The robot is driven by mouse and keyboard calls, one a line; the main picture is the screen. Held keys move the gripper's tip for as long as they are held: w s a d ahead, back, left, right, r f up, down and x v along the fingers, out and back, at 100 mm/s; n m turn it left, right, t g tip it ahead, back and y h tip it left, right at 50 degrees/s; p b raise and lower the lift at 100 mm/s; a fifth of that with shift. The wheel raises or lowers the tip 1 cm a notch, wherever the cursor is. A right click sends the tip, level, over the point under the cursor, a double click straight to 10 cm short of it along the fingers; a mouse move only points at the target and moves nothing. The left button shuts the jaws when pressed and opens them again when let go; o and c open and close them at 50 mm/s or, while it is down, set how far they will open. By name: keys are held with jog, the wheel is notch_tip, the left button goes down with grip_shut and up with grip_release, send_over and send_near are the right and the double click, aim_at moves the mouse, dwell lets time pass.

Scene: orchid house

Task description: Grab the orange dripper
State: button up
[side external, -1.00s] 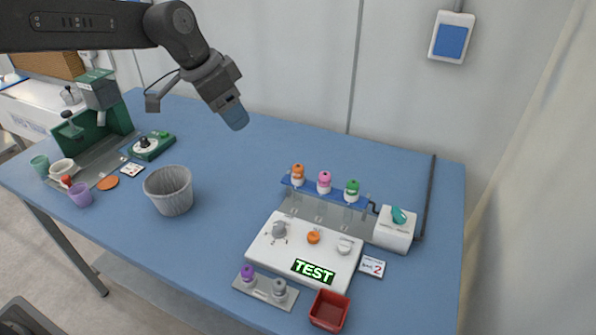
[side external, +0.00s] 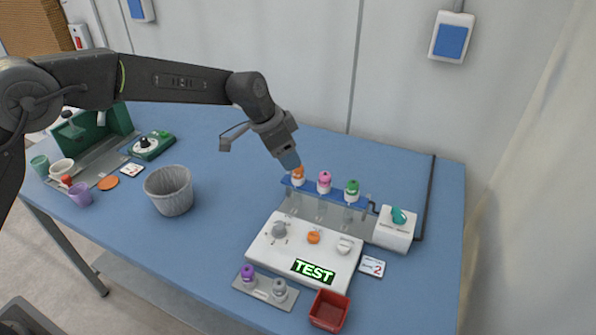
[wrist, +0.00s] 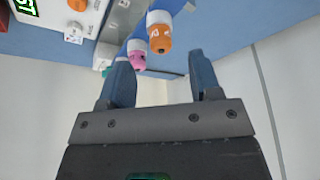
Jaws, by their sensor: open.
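The orange dripper (side external: 298,174) stands at the left end of the blue rack, its orange top up and white body below. In the wrist view the orange dripper (wrist: 160,38) shows beyond the fingertips, about midway between them. My gripper (side external: 291,163) is just above and slightly left of it in the side view. In the wrist view my gripper (wrist: 162,72) is open, with nothing between its two blue fingers. A pink dripper (side external: 324,182) and a green dripper (side external: 352,191) stand to the right in the same row.
The blue rack (side external: 338,196) stands behind a white TEST panel (side external: 263,255) with knobs. A white box (side external: 395,236) is to its right. A red tray (side external: 318,311) and a grey bin (side external: 153,184) are nearby.

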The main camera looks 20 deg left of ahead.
aim_at(298, 174)
jog(key=x, duration=0.5)
jog(key=shift+w+d, duration=0.25)
jog(key=c, duration=1)
jog(key=shift+r, duration=0.1)
